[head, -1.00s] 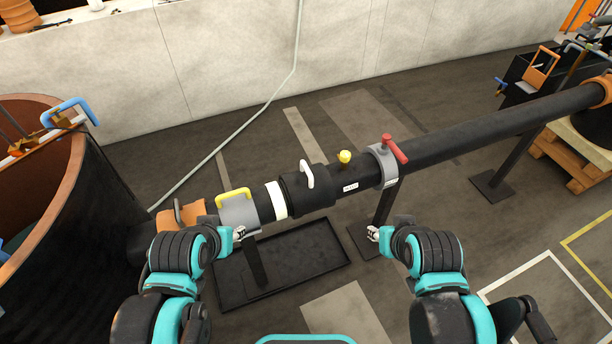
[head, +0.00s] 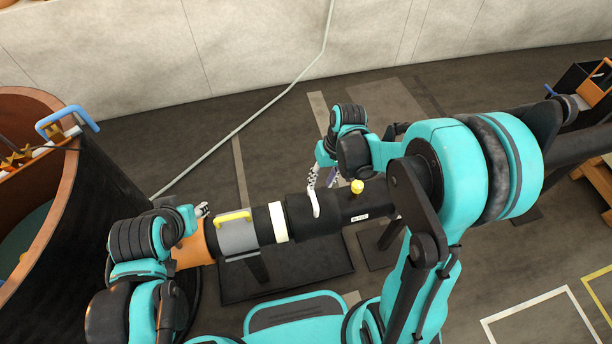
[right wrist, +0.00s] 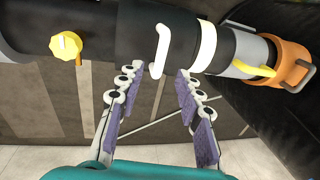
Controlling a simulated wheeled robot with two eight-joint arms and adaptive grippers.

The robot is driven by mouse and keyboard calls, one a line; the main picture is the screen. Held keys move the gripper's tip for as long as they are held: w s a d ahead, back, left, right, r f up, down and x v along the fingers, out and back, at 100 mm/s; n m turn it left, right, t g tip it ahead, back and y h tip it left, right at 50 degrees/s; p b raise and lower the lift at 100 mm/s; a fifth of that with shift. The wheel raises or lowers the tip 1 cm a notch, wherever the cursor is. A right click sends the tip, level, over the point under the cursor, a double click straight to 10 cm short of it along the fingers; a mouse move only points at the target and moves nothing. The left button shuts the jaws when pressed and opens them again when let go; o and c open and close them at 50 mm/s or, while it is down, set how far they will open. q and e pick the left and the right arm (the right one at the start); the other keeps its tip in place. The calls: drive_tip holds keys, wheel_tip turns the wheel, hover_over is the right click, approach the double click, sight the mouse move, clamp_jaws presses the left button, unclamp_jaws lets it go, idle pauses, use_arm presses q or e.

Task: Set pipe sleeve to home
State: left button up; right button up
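The pipe sleeve (head: 302,222) is a wide black collar on the black pipe, with a white hooked handle (head: 316,200). A white band (head: 278,222) lies just left of it on the pipe. My right gripper (head: 321,178) is beside the handle on the wall side. In the right wrist view the right gripper (right wrist: 155,80) is open, its padded fingers spread below the handle (right wrist: 160,50), with nothing between them. The sleeve also shows there (right wrist: 180,35). My left gripper (head: 203,210) is by the orange collar at the pipe's left; its opening is unclear.
A grey clamp with a yellow handle (head: 236,217) sits left of the white band. A yellow knob (head: 357,187) and a white label stand right of the sleeve. A large round tank (head: 100,175) is at left. My right arm hides the red-handled clamp.

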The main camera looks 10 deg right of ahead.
sight(314, 197)
drive_tip(key=f+b, duration=0.1)
drive_tip(key=f, duration=0.1)
drive_tip(key=a+f+b, duration=0.1)
drive_tip(key=f, duration=0.4)
drive_tip(key=shift+a+f+b, duration=0.35)
drive_tip(key=shift+f+b, duration=0.05)
clamp_jaws()
